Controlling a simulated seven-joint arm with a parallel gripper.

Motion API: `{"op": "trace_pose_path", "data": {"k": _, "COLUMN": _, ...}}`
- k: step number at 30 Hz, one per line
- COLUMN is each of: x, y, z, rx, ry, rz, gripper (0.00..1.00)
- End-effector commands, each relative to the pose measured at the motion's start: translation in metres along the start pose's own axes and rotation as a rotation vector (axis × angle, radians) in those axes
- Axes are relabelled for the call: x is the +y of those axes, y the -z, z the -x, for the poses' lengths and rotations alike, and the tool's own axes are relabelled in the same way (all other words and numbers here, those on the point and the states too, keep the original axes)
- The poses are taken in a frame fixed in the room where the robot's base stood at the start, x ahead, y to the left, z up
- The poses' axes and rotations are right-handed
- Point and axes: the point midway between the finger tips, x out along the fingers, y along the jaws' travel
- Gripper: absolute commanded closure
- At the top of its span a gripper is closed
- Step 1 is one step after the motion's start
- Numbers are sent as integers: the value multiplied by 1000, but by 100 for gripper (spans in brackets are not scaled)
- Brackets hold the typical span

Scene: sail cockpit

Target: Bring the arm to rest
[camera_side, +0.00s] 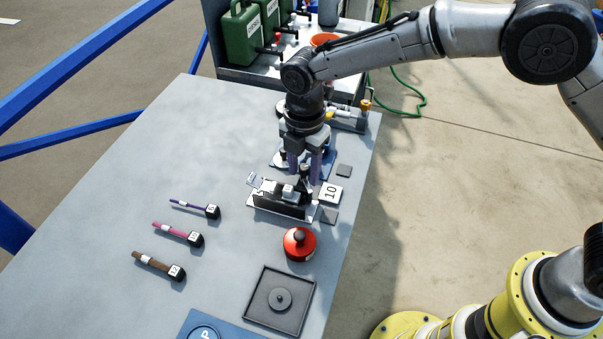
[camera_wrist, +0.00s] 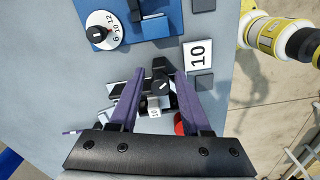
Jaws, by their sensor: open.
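My gripper (camera_side: 306,166) points down over the grey table (camera_side: 200,110), just behind a black clamp-like fixture (camera_side: 284,197) on a light base plate. In the wrist view its two purple fingers (camera_wrist: 158,95) are spread apart, with the fixture (camera_wrist: 125,87) showing between and beyond them. I see nothing held between the fingers. In the side view the fingertips overlap the fixture's back edge, and I cannot tell whether they touch it.
A "10" card (camera_side: 330,193), a red round weight (camera_side: 299,244) and a black square tray (camera_side: 279,300) stand near the right edge. Three black-headed tools (camera_side: 180,234) lie at left. A dial (camera_wrist: 103,30) sits on a blue plate. Green canisters (camera_side: 241,36) stand behind.

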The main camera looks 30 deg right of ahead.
Motion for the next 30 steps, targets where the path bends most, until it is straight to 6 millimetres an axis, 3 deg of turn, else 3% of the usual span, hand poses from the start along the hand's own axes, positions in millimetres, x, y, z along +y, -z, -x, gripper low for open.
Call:
{"op": "trace_pose_path", "data": {"k": 12, "x": 0, "y": 0, "z": 0, "rx": 0, "ry": 0, "rz": -363, "gripper": 52}}
{"op": "trace_pose_path", "data": {"k": 21, "x": 1, "y": 2, "z": 0, "rx": 4, "ry": -3, "rz": -413, "gripper": 52}}
{"op": "trace_pose_path", "data": {"k": 29, "x": 2, "y": 2, "z": 1, "rx": 6, "ry": -7, "rz": -412, "gripper": 98}}
{"op": "trace_pose_path", "data": {"k": 30, "x": 2, "y": 3, "z": 1, "rx": 6, "ry": -7, "rz": -411, "gripper": 100}}
